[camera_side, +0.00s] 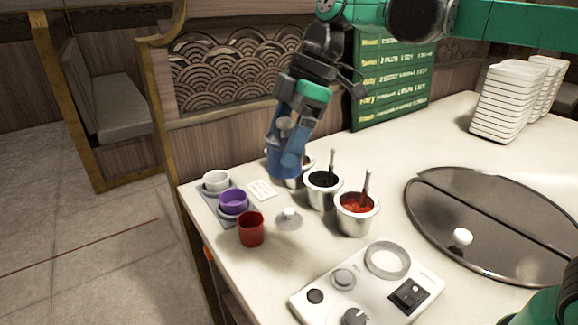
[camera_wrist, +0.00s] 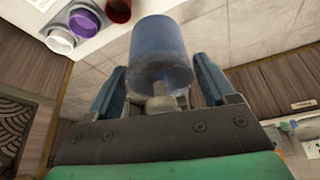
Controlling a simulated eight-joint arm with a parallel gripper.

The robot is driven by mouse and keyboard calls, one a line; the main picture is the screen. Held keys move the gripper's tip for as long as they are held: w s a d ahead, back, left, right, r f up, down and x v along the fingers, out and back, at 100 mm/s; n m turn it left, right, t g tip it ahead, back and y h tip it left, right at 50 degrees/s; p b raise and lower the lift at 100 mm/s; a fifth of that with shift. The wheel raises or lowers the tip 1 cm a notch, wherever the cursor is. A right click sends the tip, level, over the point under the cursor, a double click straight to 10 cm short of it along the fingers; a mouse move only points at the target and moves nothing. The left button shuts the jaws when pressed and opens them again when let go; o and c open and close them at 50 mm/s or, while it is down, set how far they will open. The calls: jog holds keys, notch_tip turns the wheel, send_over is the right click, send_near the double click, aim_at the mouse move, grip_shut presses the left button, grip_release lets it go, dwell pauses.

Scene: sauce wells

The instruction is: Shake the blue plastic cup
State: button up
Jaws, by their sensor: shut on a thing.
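The blue plastic cup (camera_side: 285,158) is in my gripper (camera_side: 292,130), held in the air above the metal sauce wells at the counter's left part. In the side view the cup is slightly tilted, and the fingers cover its upper part. In the wrist view the blue cup (camera_wrist: 160,52) sits between the two fingers (camera_wrist: 160,85), which are shut on it. What is inside the cup cannot be seen.
A white cup (camera_side: 216,180), a purple cup (camera_side: 233,203) and a red cup (camera_side: 251,230) stand at the left edge. Metal wells, one with red sauce (camera_side: 356,215), stand right of my gripper. A control panel (camera_side: 335,303) is in front; stacked white trays (camera_side: 507,100) stand behind.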

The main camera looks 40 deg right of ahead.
jog(key=shift+a, duration=0.1)
jog(key=a, duration=0.1)
jog(key=s+a, duration=0.1)
jog(key=a, duration=0.2)
jog(key=shift+s, duration=0.3)
jog(key=shift+w+d, duration=0.25)
jog(key=shift+d, duration=0.45)
jog(key=shift+w+d, duration=0.3)
jog(key=shift+d, duration=0.35)
jog(key=shift+w+d, duration=0.25)
jog(key=shift+d, duration=0.45)
jog(key=a, duration=0.1)
jog(key=s+a, duration=0.1)
jog(key=a, duration=0.2)
jog(key=shift+s+a, duration=0.1)
jog(key=shift+s, duration=0.2)
